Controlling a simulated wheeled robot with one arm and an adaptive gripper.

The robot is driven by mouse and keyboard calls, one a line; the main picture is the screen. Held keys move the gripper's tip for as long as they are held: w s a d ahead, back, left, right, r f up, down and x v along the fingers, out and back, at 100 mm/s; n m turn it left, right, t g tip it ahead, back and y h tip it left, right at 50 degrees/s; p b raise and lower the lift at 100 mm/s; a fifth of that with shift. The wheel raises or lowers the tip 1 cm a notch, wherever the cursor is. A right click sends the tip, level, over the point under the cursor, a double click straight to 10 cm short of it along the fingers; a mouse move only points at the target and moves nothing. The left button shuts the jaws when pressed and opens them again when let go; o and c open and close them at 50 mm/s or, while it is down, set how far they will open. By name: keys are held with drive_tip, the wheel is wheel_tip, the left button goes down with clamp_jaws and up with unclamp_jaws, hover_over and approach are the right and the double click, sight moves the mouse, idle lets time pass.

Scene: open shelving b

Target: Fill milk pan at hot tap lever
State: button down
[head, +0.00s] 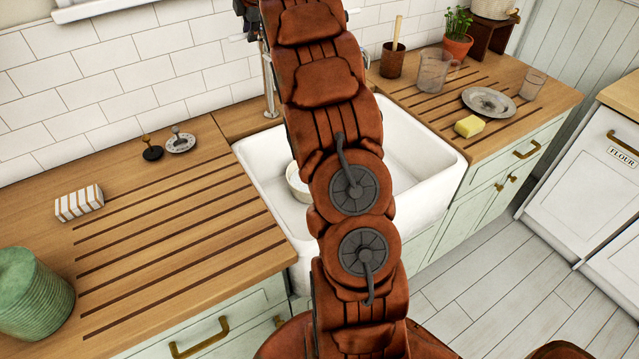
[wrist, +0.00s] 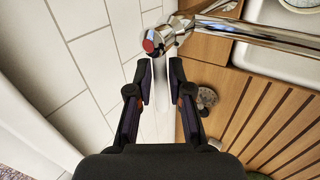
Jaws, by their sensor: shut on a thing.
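My gripper (wrist: 160,75) shows in the wrist view, its two black fingers closed around the pale hot tap lever (wrist: 161,95). The lever hangs from a chrome tap body with a red cap (wrist: 149,46). In the head view my arm hides the gripper and most of the tap; a chrome pipe (head: 268,85) shows at the sink's back left. The milk pan (head: 297,184) appears as a pale round vessel in the white sink (head: 425,155), partly hidden behind my arm. Its handle and contents cannot be made out. Part of a round vessel shows at the wrist view's top right.
The left wooden counter holds a striped box (head: 79,204), a green ribbed canister (head: 32,293) and two small plug-like items (head: 179,141). The right counter holds a yellow sponge (head: 469,126), a metal plate (head: 489,102) and a glass jug (head: 433,70). A tiled wall (wrist: 85,60) stands close beside my gripper.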

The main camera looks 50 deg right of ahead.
drive_tip(key=c, duration=1)
unclamp_jaws()
drive_tip(key=v, duration=1.2)
drive_tip(key=s+a+f+m+g+y, duration=0.15)
drive_tip(key=s+a+f+m, duration=0.3)
drive_tip(key=s+a, duration=0.5)
drive_tip(key=s+a+f+m+g+y, duration=0.1)
drive_tip(key=s+a+f+m+g, duration=0.35)
drive_tip(key=a, duration=0.75)
drive_tip(key=s+a+f+m, duration=0.2)
drive_tip(key=s+f, duration=0.3)
drive_tip(key=s, duration=0.5)
drive_tip(key=s+a+f+m+g, duration=0.1)
drive_tip(key=s+a+f, duration=0.4)
drive_tip(key=s, duration=0.5)
drive_tip(key=s+a+f+m+g, duration=0.1)
drive_tip(key=s+f, duration=0.4)
drive_tip(key=s, duration=0.5)
drive_tip(key=shift+a+m+h, duration=0.35)
drive_tip(key=shift+a+m, duration=0.55)
drive_tip(key=shift+a, duration=0.25)
